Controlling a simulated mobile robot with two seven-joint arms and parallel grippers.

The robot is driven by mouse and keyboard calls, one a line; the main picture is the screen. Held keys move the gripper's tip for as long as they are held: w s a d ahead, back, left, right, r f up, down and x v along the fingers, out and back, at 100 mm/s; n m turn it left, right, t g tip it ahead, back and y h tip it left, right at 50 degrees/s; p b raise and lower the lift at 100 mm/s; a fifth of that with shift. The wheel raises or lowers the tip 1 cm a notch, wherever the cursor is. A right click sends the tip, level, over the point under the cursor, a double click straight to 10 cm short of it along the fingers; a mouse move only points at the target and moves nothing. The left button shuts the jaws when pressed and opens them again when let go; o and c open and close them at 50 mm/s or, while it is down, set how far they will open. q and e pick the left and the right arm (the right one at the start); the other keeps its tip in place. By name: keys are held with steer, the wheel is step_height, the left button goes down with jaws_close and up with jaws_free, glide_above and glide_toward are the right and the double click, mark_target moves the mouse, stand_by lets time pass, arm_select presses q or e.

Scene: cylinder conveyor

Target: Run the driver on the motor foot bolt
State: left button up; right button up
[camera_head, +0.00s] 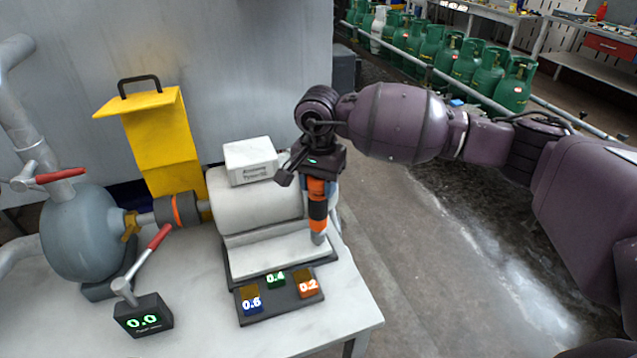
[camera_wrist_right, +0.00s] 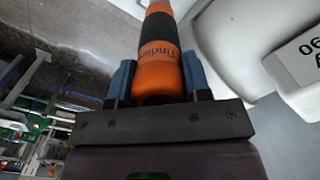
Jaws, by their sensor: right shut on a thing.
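The white motor (camera_head: 258,207) stands on a pale base plate (camera_head: 272,252) on the table. My right gripper (camera_head: 316,178) is shut on an orange and black driver (camera_head: 318,207), held upright with its tip down at the right end of the motor foot. The bolt itself is hidden under the driver tip, and I cannot tell whether they touch. In the right wrist view the driver (camera_wrist_right: 158,62) sits between the blue-grey fingers. My left gripper is not in view.
A black tray (camera_head: 241,308) with blue, green and orange numbered blocks lies in front of the motor. A display box reading 0.0 (camera_head: 143,316), a grey pump (camera_head: 83,232) and a raised yellow guard (camera_head: 160,140) are left. Green cylinders (camera_head: 468,62) stand behind a rail.

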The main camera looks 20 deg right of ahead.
stand_by(0.7)
steer(key=shift+f+b, duration=0.25)
steer(key=shift+b, duration=0.05)
steer(key=shift+f, duration=0.25)
steer(key=shift+f+b, duration=0.35)
steer(key=shift+b, duration=0.05)
stand_by(0.7)
stand_by(0.8)
